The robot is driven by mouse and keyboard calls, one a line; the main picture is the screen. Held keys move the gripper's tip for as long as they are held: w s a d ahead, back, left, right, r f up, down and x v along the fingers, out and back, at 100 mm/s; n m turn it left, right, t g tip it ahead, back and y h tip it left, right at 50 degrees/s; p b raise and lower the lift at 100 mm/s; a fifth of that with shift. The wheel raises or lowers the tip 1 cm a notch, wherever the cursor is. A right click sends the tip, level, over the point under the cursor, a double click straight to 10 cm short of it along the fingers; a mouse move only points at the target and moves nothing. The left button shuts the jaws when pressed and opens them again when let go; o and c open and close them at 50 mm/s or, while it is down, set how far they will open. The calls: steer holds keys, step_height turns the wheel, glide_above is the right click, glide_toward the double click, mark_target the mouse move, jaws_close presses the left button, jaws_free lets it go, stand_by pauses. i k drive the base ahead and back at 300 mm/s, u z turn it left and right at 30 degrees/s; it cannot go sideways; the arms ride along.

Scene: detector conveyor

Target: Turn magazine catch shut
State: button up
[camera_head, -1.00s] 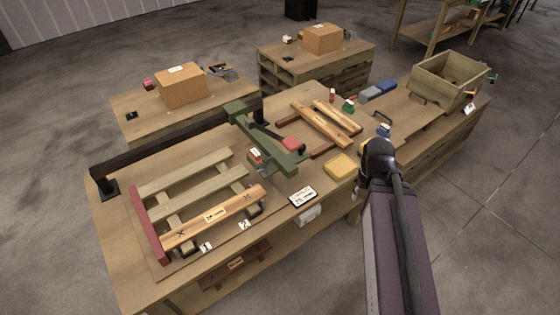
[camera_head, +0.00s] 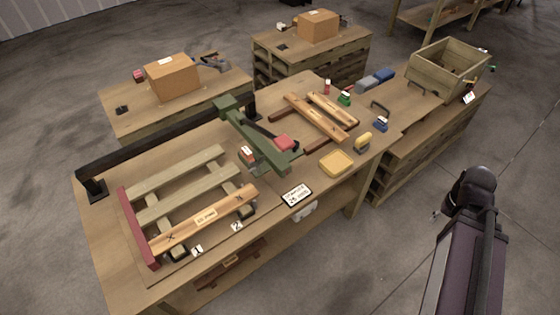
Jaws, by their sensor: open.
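A dark part runs beside the green arm near the red block. I cannot make out a magazine catch or tell its position at this size. My arm (camera_head: 468,245) is at the lower right, over the floor and apart from the bench. My gripper is not visible; the arm's links hide it or it is out of frame.
A slatted wooden frame (camera_head: 190,195) lies at the bench's left. An open crate (camera_head: 445,70) stands at the right. Floor around my arm is clear.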

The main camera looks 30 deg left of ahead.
mark_target(254, 166)
steer(key=z, duration=0.35)
steer(key=k, duration=1.2)
steer(key=u, duration=1.45)
steer(key=i, duration=0.75)
steer(key=z, duration=0.1)
